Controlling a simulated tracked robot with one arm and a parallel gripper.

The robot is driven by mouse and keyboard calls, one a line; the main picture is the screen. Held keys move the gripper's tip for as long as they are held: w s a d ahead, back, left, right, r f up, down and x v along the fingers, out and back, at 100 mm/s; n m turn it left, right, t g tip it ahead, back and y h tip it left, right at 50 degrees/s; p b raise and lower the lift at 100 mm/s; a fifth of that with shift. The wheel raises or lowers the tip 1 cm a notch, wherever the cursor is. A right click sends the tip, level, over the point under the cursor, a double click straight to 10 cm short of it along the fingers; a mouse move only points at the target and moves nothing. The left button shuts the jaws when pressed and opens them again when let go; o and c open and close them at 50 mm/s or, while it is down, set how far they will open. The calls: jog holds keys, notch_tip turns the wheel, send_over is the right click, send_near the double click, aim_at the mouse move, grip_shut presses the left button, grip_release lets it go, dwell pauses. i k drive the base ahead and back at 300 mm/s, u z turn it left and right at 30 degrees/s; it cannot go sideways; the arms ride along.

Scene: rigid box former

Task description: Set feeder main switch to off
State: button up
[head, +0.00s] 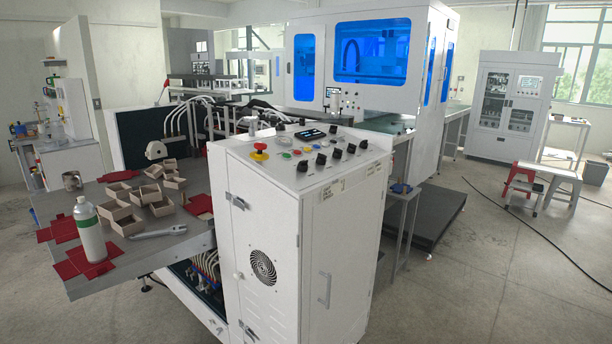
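A white control cabinet (320,240) stands in the middle of the head view. Its top panel (282,172) carries a red emergency button (260,150) on a yellow base at the left. Several black rotary knobs (321,158) and small coloured buttons are spread over the panel, with a dark display (309,134) behind them. I cannot tell which knob is the feeder main switch or which way it is set, because labels are too small to read. My gripper does not show in this view.
A grey table (165,245) left of the cabinet holds several small cardboard boxes (128,221), red blanks, a wrench (160,232) and a bottle (90,232). A large white machine (375,30) stands behind. Open floor (500,270) lies to the right, with a cable across it.

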aim_at(303, 166)
jog(key=z, duration=0.65)
jog(key=i, duration=2)
jog(key=u, duration=0.4)
